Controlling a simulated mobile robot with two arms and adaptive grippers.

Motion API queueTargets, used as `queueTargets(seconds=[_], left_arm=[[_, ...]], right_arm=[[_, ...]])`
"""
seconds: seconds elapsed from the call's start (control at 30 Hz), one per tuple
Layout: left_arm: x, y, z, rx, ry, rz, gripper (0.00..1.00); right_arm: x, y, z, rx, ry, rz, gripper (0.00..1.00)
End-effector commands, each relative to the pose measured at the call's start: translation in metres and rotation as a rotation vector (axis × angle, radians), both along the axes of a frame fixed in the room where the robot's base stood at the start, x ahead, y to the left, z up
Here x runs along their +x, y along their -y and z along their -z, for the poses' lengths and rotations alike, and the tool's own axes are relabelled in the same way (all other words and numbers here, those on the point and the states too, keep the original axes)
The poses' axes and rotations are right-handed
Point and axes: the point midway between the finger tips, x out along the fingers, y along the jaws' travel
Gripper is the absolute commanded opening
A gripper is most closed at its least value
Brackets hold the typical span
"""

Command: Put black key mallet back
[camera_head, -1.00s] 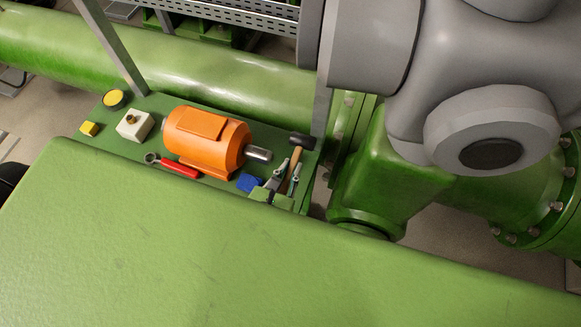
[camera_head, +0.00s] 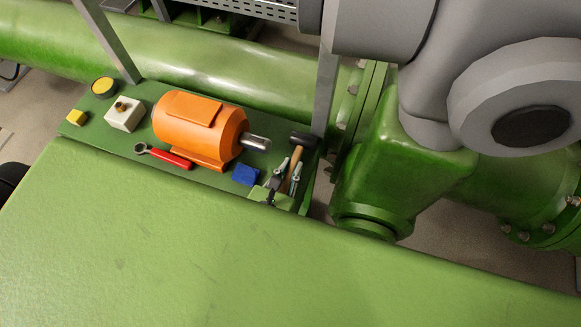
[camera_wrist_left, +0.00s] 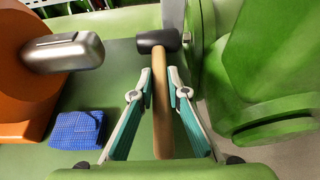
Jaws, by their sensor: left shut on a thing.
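The mallet has a black head (camera_head: 302,138) and a wooden handle (camera_head: 296,158). It is at the right end of the green bench plate (camera_head: 136,146), by a grey post. In the left wrist view the black head (camera_wrist_left: 157,40) is at the top and the handle (camera_wrist_left: 161,110) runs down between the two fingers. My left gripper (camera_head: 287,173) is shut on the handle, and its teal-padded fingers (camera_wrist_left: 159,82) lie one on each side of it. I cannot tell whether the mallet rests on the plate or is lifted. My right gripper is not in view.
An orange motor (camera_head: 199,128) with a metal shaft (camera_head: 256,143) stands left of the mallet. A grey post (camera_head: 327,90) rises close behind the mallet.

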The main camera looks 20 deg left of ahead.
Motion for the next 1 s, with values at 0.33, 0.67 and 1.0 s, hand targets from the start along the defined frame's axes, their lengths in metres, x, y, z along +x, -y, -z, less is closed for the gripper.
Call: queueTargets(seconds=[0.33, 0.67, 1.0], left_arm=[[0.001, 0.000, 0.004, 0.000, 0.003, 0.000, 0.00], [0.001, 0.000, 0.011, -0.001, 0.003, 0.001, 0.00], [0.000, 0.000, 0.011, 0.000, 0.001, 0.000, 0.34]], right_arm=[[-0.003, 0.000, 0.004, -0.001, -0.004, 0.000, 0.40], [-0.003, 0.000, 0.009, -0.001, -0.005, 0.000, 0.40], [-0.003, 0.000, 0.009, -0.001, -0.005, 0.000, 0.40]])
